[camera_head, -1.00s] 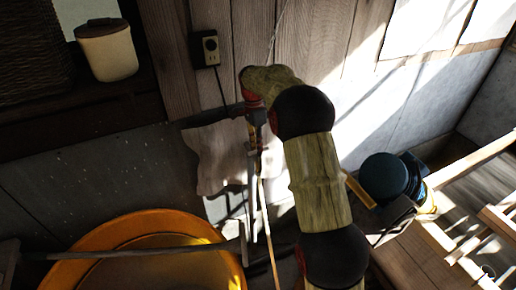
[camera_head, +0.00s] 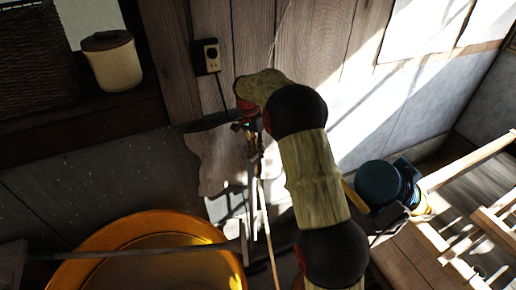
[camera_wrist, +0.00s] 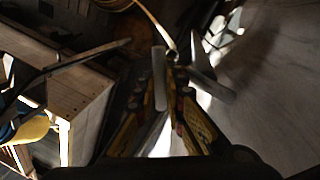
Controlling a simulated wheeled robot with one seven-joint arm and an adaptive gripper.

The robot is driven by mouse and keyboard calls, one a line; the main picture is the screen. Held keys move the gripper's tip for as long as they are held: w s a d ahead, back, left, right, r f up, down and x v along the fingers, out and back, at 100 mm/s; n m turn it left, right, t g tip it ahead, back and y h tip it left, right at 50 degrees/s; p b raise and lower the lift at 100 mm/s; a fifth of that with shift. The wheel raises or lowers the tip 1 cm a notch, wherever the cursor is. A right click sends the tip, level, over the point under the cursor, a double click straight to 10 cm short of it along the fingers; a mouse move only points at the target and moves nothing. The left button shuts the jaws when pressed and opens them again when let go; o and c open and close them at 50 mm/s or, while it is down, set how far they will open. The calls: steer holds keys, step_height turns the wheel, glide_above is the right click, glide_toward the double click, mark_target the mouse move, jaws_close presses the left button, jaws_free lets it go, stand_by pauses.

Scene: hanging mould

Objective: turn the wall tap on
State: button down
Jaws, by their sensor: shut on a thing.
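My gripper (camera_head: 254,152) points down in front of the wall in the head view, beside the grey upright pipes. In the wrist view its yellow-and-black fingers (camera_wrist: 174,78) come together near a grey metal bar and a small pale rounded piece, which look like parts of the wall tap (camera_wrist: 160,78). The fingers are shut on the tap's small part. In the head view the tap is mostly hidden behind my gripper, and its spout and handle cannot be told apart.
An orange tub (camera_head: 150,222) stands below left. A wall socket (camera_head: 207,56) is above the gripper. A lidded pot (camera_head: 113,64) and a wicker basket (camera_head: 38,60) sit on a shelf at left. A blue-topped object (camera_head: 380,184) and wooden slats (camera_head: 468,160) stand at right.

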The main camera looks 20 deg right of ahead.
steer(key=n+t+h+p, duration=0.1)
steer(key=n+p, duration=0.1)
steer(key=n, duration=0.4)
steer(key=shift+a+r, duration=0.15)
steer(key=n+t+p, duration=0.1)
steer(key=n, duration=0.5)
steer(key=shift+n+p, duration=0.3)
steer(key=c, duration=1.8)
jaws_free()
steer(key=shift+c, duration=0.2)
step_height(320, 180, up, 12)
steer(key=a, duration=0.2)
steer(key=shift+a+f, duration=0.2)
steer(key=shift+f, duration=0.05)
